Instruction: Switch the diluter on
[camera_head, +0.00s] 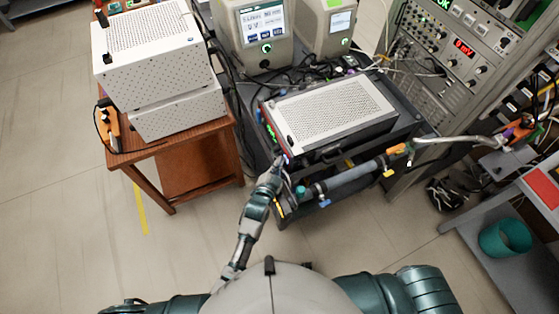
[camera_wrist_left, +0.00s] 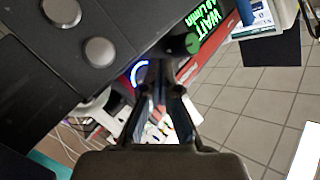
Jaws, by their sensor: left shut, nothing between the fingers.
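The box with a perforated white top (camera_head: 325,112), which looks like the diluter, sits on the dark cart. Its front edge has a red strip and a green-lit display. In the left wrist view the green display (camera_wrist_left: 203,30) reads "WAIT" with a second line. A round button with a glowing blue ring (camera_wrist_left: 139,72) is close by, partly hidden behind my fingers. My left gripper (camera_head: 281,162) is shut and empty at the box's front corner. In the wrist view its fingertips (camera_wrist_left: 157,66) overlap the ring's edge; I cannot tell whether they touch it.
A wooden table (camera_head: 195,165) with white perforated boxes (camera_head: 165,45) stands to the left. Behind are instruments with screens (camera_head: 262,22) and a rack (camera_head: 455,60). A hose (camera_head: 345,180) runs along the cart's near side.

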